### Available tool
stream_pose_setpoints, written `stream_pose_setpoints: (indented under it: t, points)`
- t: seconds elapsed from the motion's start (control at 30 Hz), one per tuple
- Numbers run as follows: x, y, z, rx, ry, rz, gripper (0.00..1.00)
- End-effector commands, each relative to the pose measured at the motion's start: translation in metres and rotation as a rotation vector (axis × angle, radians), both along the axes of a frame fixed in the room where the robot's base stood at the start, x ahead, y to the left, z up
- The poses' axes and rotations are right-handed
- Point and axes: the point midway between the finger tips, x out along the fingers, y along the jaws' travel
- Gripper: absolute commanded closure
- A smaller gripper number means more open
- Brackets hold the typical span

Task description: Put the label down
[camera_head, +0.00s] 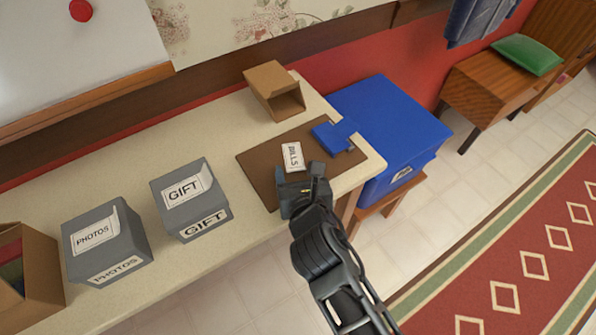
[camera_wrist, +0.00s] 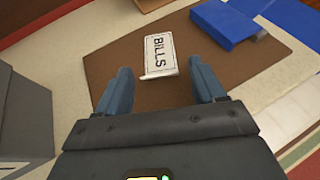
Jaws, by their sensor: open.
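The label (camera_head: 293,157) is a small white card reading "BILLS". It lies on a brown mat (camera_head: 256,168) on the counter, and in the wrist view the label (camera_wrist: 161,55) lies flat-looking with its near edge slightly curled. My gripper (camera_head: 296,180) is just in front of the label. In the wrist view its two blue fingers (camera_wrist: 159,85) are spread apart, with the label beyond their tips and between their lines. Nothing is held between them.
A blue flat object (camera_head: 335,136) lies on the mat's right part. An open cardboard box (camera_head: 272,92) stands behind. Grey boxes marked GIFT (camera_head: 190,200) and PHOTOS (camera_head: 104,243) stand left. A large blue box (camera_head: 391,128) stands right, past the counter's end.

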Motion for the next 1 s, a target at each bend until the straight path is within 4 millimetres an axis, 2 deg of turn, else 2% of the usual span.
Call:
stream_pose_setpoints:
  t: [0.13,0.27,0.7,0.83,1.0]
  points:
    - [-0.002,0.000,0.003,-0.001,0.001,0.000,0.31]
    - [-0.017,-0.003,0.009,-0.001,0.000,0.001,0.31]
    - [-0.093,-0.019,0.040,-0.001,0.001,0.001,0.31]
    - [-0.104,-0.021,0.046,-0.001,0.001,0.001,0.31]
    - [-0.109,-0.022,0.049,0.000,0.000,0.000,0.31]
